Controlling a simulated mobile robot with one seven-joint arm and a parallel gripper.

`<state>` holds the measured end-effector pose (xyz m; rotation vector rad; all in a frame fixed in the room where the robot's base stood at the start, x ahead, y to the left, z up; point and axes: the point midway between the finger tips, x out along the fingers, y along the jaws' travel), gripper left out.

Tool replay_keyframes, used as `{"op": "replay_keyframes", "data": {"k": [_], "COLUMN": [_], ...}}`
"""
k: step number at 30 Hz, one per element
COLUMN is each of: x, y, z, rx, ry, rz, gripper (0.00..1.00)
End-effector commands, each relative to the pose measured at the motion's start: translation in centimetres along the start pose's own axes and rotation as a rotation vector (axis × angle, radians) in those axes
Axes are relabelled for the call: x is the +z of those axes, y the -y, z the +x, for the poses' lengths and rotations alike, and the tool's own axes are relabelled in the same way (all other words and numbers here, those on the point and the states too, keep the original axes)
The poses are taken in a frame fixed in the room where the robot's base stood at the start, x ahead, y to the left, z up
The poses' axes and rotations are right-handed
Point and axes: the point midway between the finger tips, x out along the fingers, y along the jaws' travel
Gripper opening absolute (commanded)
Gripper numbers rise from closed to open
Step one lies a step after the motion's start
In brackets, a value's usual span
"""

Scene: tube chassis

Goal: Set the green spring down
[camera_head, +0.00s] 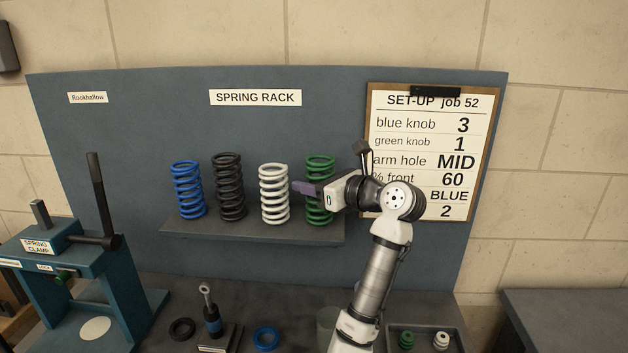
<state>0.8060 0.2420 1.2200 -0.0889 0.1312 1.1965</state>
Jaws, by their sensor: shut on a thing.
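The green spring (320,164) is upright at the right end of the wall shelf (250,232). My gripper (322,184) is shut on it, with a dark purple finger across the spring's front at mid-height. Part of the spring is hidden behind the finger and the hand. Its lower end shows close to the shelf top, level with the neighbouring springs' lower ends. I cannot tell whether it touches the shelf.
White (274,194), black (230,187) and blue (188,190) springs stand to the left on the shelf. A set-up sheet (460,120) hangs at right. A teal spring clamp (125,290) stands at left. The bench holds a damper (213,318), rings and a tray (455,342).

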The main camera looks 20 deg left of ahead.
Motion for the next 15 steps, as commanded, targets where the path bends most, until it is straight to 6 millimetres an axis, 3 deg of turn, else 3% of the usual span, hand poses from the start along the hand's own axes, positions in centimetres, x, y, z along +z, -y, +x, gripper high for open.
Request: {"op": "replay_keyframes", "data": {"k": [8, 9, 13, 15], "x": [-0.13, -0.18, -0.16, -0.15], "y": [0.0, 0.01, 0.02, 0.02], "z": [0.0, 0.02, 0.02, 0.01], "rx": [0.0, 0.0, 0.0, 0.0], "ry": [0.002, 0.0, 0.0, 0.0], "rz": [-0.001, 0.0, 0.0, 0.0], "gripper": [0.14, 0.54, 0.7, 0.7]}}
